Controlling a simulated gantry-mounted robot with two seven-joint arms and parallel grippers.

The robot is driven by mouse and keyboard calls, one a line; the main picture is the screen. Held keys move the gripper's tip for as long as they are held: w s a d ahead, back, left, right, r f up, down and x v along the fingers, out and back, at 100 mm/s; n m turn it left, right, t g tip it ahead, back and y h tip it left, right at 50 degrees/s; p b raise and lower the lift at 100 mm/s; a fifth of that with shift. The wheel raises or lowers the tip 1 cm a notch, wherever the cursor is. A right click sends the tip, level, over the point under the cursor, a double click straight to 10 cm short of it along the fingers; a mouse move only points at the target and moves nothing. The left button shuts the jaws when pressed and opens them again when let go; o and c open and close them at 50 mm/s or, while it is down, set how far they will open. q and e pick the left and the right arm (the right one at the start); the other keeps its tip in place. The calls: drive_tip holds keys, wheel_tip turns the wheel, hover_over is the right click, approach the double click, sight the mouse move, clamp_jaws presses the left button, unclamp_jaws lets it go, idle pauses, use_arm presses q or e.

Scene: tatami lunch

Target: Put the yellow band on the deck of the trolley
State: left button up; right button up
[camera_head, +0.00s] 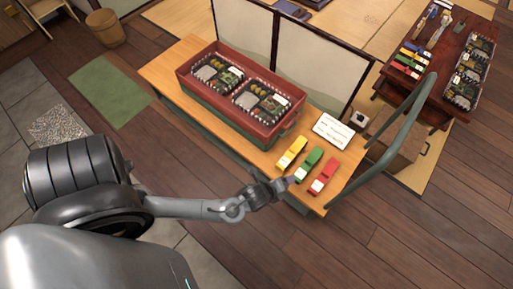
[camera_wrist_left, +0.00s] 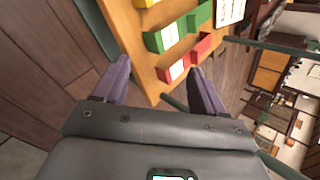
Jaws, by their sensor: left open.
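A yellow band (camera_head: 292,152) with a pale label lies on the wooden deck (camera_head: 170,75) of the trolley. A green band (camera_head: 309,164) and a red band (camera_head: 324,175) lie beside it, toward the handle. The left wrist view shows the yellow band cut off at the top edge (camera_wrist_left: 147,3), with the green band (camera_wrist_left: 160,40) and red band (camera_wrist_left: 203,48) below it. My left gripper (camera_head: 286,182) is open and empty at the deck's front edge, close to the green and red bands. My right gripper is not in view.
A red tray (camera_head: 188,82) with two bento boxes takes up the deck's middle. A white card (camera_head: 333,131) lies behind the bands. The green handle (camera_head: 408,125) rises at the right end. A dark red low table (camera_head: 438,108) holds coloured strips and more boxes.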

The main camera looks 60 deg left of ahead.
use_arm(q)
drive_tip(key=s+r+n+g+h, duration=0.1)
drive_tip(key=s+r+n+g, duration=0.3)
drive_tip(key=s+r+n, duration=0.7)
wheel_tip(320, 180, up, 3)
drive_tip(key=n, duration=0.6)
drive_tip(key=shift+s+n+g+h, duration=0.15)
drive_tip(key=shift+n+g+h, duration=0.15)
drive_tip(key=shift+g, duration=0.1)
